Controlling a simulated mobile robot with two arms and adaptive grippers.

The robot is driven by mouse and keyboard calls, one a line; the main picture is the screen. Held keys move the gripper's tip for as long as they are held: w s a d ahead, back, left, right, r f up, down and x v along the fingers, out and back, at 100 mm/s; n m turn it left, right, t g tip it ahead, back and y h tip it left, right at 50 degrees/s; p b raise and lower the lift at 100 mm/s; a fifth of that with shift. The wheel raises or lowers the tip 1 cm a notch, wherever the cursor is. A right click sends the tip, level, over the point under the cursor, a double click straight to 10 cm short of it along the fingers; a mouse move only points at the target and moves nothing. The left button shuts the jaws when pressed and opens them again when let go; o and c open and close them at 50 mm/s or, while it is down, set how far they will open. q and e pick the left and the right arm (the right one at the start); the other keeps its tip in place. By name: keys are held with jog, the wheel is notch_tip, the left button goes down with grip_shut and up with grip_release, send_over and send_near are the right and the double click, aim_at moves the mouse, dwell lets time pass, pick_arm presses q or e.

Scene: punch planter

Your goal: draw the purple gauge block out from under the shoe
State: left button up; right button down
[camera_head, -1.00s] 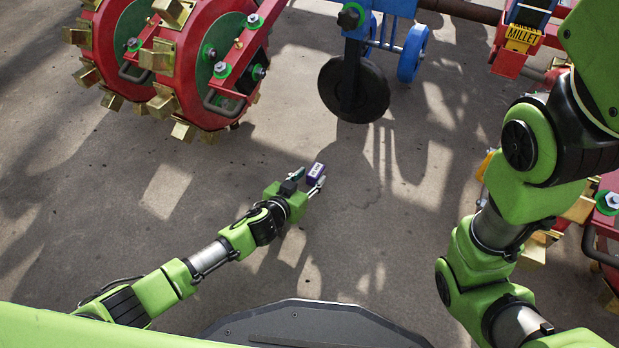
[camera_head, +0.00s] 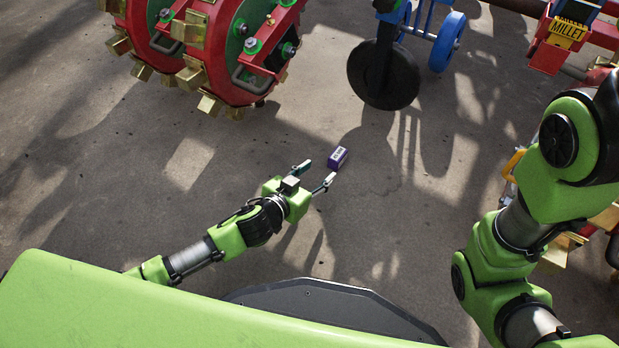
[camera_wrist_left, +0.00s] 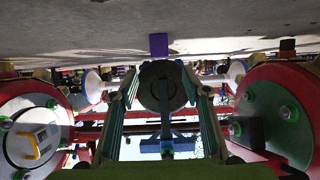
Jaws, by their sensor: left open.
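The purple gauge block (camera_head: 338,157), with a white label on its top, lies on the bare concrete floor, with nothing above it. My left gripper (camera_head: 319,173) is open and empty. Its fingertips are on the near side of the block, pointing toward it and apart from it. In the left wrist view, the floor is at the top, the block (camera_wrist_left: 158,45) hangs from it in the picture, and the open fingers (camera_wrist_left: 164,80) show on either side below it. I cannot pick out the shoe for certain. My right arm is at the right; its gripper is out of view.
A black wheel (camera_head: 383,75) and a blue wheel (camera_head: 447,42) of the planter stand beyond the block. Red wheels with brass lugs (camera_head: 230,60) stand at the upper left. Red and brass parts lie behind my right arm. Floor around the block is clear.

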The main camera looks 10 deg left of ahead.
pick_arm(q)
jog(key=shift+v, duration=1.7)
